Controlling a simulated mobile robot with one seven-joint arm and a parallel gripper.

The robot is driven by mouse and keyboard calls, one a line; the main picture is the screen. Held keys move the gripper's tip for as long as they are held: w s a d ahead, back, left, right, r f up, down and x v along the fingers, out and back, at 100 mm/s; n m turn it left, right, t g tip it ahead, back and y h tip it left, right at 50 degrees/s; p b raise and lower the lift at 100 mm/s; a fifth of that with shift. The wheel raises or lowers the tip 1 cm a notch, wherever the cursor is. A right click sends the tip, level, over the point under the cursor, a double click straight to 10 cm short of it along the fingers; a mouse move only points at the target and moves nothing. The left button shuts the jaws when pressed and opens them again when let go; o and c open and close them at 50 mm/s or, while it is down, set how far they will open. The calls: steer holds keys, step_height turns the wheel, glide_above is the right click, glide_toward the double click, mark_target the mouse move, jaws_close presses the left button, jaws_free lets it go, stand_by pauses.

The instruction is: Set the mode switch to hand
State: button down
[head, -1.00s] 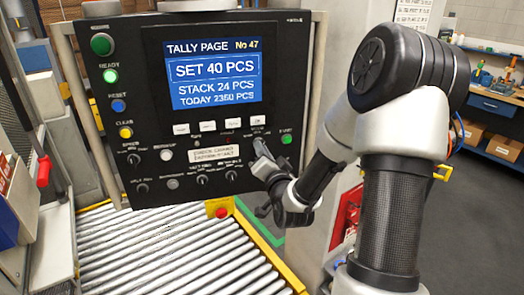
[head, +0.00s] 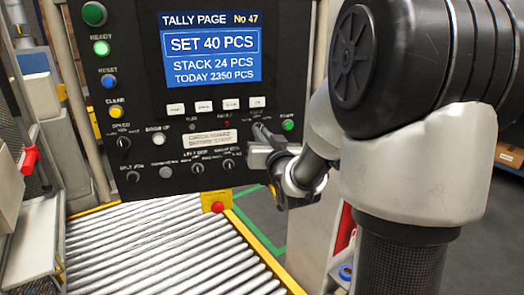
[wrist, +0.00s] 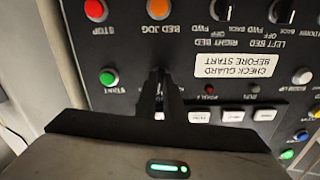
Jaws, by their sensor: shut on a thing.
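The black control panel (head: 225,142) fills the middle of the head view. My gripper (head: 261,131) reaches it from the right, at its lower right, just left of the green start button (head: 288,125). In the wrist view the panel appears upside down, and my gripper's two dark fingers (wrist: 162,94) are close together against it, between the start button (wrist: 108,77) and the white keys. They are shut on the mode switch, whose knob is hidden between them. Its setting and position labels cannot be read.
The screen (head: 210,50) reads "SET 40 PCS". A label plate (head: 208,138) and several knobs sit left of and below my gripper. The wrist view shows a red stop button (wrist: 96,10) and an orange bed jog button (wrist: 158,8). A roller conveyor (head: 170,255) runs below.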

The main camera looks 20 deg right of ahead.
steer(key=shift+r+n+b, duration=0.1)
steer(key=shift+n+b, duration=5.3)
steer(key=shift+b, duration=1.9)
steer(key=shift+r, duration=0.1)
steer(key=c, duration=1.9)
jaws_free()
steer(key=shift+d, duration=0.1)
steer(key=shift+o, duration=0.2)
steer(key=shift+f, duration=0.2)
